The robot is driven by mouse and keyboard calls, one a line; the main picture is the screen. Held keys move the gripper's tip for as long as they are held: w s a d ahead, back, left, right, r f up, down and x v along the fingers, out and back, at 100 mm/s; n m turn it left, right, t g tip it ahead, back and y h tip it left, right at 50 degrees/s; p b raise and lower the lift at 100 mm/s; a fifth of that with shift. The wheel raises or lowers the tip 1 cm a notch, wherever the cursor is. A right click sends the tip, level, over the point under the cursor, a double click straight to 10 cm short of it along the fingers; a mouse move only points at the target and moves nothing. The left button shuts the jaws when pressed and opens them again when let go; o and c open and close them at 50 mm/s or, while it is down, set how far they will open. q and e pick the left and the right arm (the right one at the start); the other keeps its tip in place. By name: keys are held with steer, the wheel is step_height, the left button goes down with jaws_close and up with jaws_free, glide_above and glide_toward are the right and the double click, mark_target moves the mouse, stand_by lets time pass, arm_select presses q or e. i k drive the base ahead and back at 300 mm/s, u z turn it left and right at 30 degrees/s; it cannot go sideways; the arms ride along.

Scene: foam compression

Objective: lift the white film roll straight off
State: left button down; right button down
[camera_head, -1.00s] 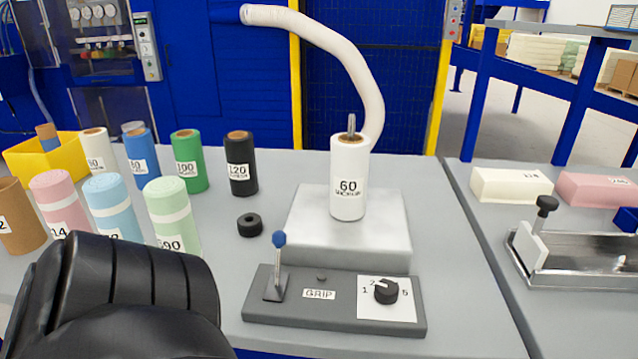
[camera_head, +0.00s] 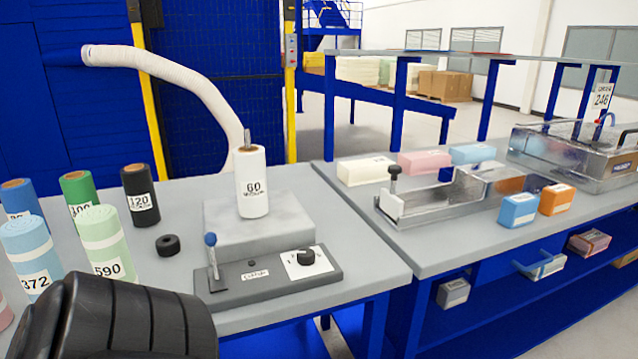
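The white film roll (camera_head: 253,190), labelled 60, stands upright on the light grey block (camera_head: 218,232). A metal spindle tip (camera_head: 247,137) sticks out of its top. In front of the block is a dark grey control panel (camera_head: 235,289) with a blue-knobbed lever (camera_head: 211,255) and a black dial (camera_head: 305,257). A black ring (camera_head: 168,245) lies on the table left of the block. A black ribbed part of my arm fills the lower left. Neither gripper's fingers show, and nothing is seen touching the roll.
Several coloured rolls, among them a black one (camera_head: 140,195) and a light green one (camera_head: 104,240), stand at left. A ribbed white hose (camera_head: 175,80) hangs behind the roll. On the right table are foam blocks, a metal clamp fixture (camera_head: 440,197) and a clear-covered machine (camera_head: 575,155).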

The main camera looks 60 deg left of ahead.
mark_target(250, 169)
steer(key=z, duration=0.1)
steer(key=i, duration=0.85)
steer(key=u, duration=3)
steer(key=i, duration=0.5)
steer(key=u, duration=0.65)
steer(key=k, duration=0.6)
